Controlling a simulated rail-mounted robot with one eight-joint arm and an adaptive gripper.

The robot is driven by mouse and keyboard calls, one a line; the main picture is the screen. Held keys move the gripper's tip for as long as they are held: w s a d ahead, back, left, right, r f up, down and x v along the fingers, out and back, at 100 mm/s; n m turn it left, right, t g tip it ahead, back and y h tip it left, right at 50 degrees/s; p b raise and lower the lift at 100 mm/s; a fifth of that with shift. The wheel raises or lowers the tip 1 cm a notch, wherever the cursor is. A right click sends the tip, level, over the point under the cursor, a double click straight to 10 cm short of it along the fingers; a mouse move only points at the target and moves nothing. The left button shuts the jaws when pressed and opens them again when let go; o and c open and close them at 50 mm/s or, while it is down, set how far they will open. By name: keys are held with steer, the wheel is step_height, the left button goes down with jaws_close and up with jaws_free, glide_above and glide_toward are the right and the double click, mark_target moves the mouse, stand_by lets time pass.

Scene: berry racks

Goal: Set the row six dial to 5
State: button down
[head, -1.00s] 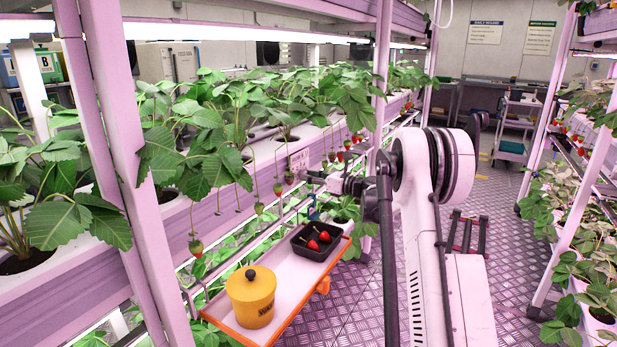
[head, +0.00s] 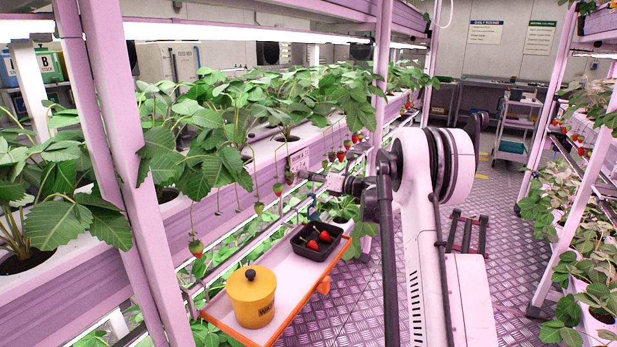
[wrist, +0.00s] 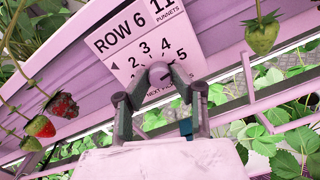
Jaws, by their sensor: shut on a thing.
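The row six card (wrist: 113,44) is on the rack's front rail and fills the upper middle of the wrist view. It reads "ROW 6" and "11 PUNNETS", with an arc of numbers, 2, 3, 4 and 5 among them. The grey dial knob (wrist: 159,71) sits below that arc. My gripper (wrist: 160,82) is shut on the knob, one finger on each side. The fingers hide part of the card, and I cannot tell which number the knob points at. In the head view the card (head: 299,160) is small, with my gripper (head: 316,178) at it.
Strawberries (wrist: 56,112) hang left of my gripper, and a paler berry (wrist: 262,36) hangs at right. Below my arm, a shelf with an orange edge (head: 285,325) holds a yellow lidded pot (head: 251,300) and a black punnet (head: 318,251) with red berries.

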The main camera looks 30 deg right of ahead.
steer(key=c, duration=1.5)
jaws_free()
steer(key=v, duration=1.2)
steer(key=shift+a, duration=0.1)
